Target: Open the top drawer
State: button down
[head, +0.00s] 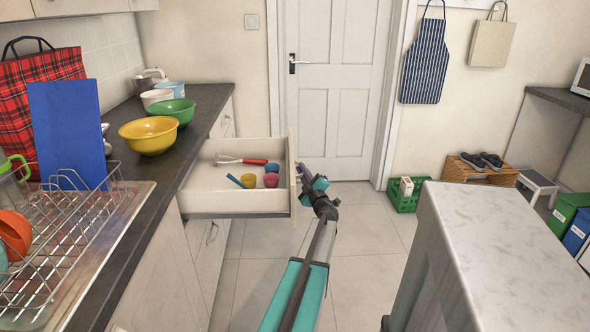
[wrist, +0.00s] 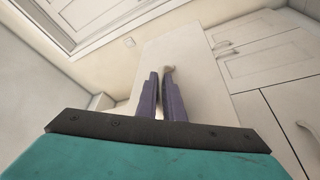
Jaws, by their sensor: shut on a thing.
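The top drawer (head: 236,200) is pulled well out from under the counter in the head view. Inside lie a red-handled utensil, a blue strip and several small coloured cups. My gripper (head: 303,172) is at the drawer's front panel, on its outer side. In the wrist view the fingers of my gripper (wrist: 160,95) are close together against the pale drawer front (wrist: 190,62), shut on its handle (wrist: 169,70). The handle is mostly hidden by the fingers.
Bowls (head: 149,135) and a dish rack (head: 60,240) stand on the counter (head: 140,215) at left. A grey-topped block (head: 500,260) stands close on the right. The floor (head: 365,255) between is clear. A green crate (head: 404,199) sits near the door (head: 335,90).

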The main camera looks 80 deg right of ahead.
jog(key=shift+w+r, duration=0.15)
jog(key=c, duration=2.2)
grip_release()
jog(key=shift+a, duration=0.1)
jog(key=shift+v, duration=6.85)
